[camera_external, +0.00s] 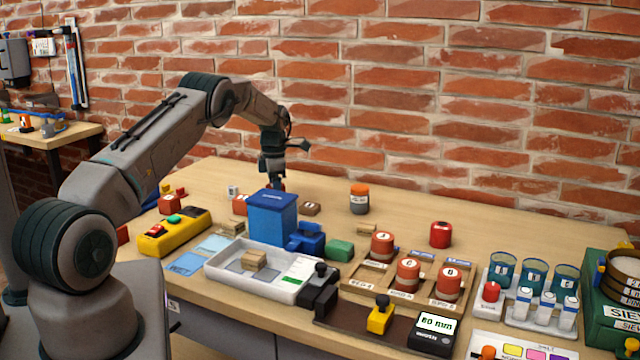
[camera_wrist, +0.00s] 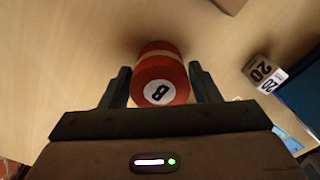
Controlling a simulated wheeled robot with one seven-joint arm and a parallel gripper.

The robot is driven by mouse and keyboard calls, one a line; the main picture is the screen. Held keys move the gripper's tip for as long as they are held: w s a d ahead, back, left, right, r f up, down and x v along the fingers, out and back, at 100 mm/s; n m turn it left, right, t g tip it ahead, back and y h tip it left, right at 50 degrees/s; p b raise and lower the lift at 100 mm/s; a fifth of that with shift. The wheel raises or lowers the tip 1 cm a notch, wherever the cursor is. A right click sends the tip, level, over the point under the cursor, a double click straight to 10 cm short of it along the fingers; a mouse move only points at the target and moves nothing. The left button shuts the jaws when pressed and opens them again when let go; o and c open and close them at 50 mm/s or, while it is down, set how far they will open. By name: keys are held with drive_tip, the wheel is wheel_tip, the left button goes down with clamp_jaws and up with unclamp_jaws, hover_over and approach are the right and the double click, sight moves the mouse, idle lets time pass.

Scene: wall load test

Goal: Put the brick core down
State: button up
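My gripper (camera_wrist: 160,82) has its two dark fingers on either side of a red-orange brick core (camera_wrist: 161,68) with a pale band. The core's round end, facing the wrist camera, carries a white label reading B. The fingers appear to touch its sides. In the external view my gripper (camera_external: 276,183) is low over the back of the table (camera_external: 490,207), behind the blue box (camera_external: 272,218). I cannot tell whether the core touches the tabletop.
A cube marked 20 (camera_wrist: 263,73) lies right of the core in the wrist view. An orange-capped jar (camera_external: 359,198) and a small brown block (camera_external: 310,208) stand right of my gripper. Labelled red cores stand in a wooden rack (camera_external: 362,277). The back right tabletop is mostly clear.

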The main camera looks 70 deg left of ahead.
drive_tip(key=shift+o, duration=0.8)
drive_tip(key=shift+r, duration=0.3)
wheel_tip(320, 180, up, 12)
drive_tip(key=b, duration=0.1)
drive_tip(key=shift+f, duration=0.1)
